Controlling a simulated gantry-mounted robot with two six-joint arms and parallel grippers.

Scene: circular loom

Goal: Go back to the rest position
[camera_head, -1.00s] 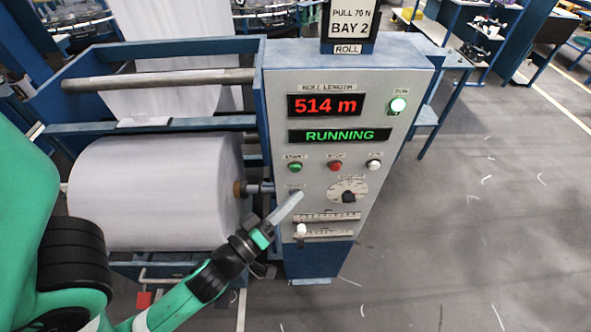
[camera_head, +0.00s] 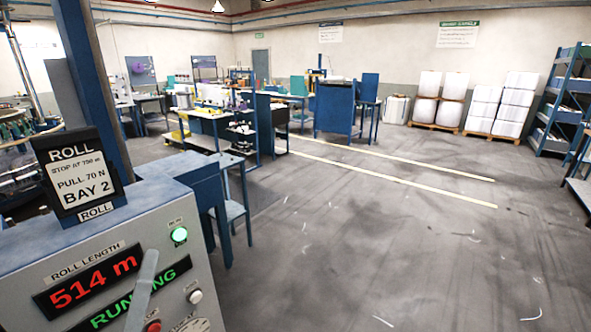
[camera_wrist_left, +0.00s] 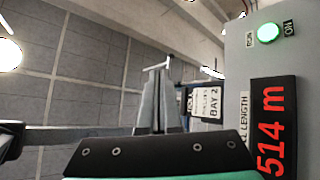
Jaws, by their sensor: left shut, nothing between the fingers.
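My left gripper (camera_head: 149,256) shows in the head view as a grey finger pointing up in front of the control panel (camera_head: 46,271). It covers part of the green RUNNING display (camera_head: 105,312). In the left wrist view the fingers (camera_wrist_left: 158,82) are together and empty. The panel's red display (camera_head: 92,281) reads 514 m, and its green lamp (camera_head: 179,235) is lit. I cannot tell whether the fingers touch the panel. My right gripper is not in view.
A sign reading BAY 2 (camera_head: 76,173) stands on top of the panel housing. Blue workbenches (camera_head: 336,107) and stacked white rolls (camera_head: 455,86) are farther back. The grey floor (camera_head: 390,240) to the right is open.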

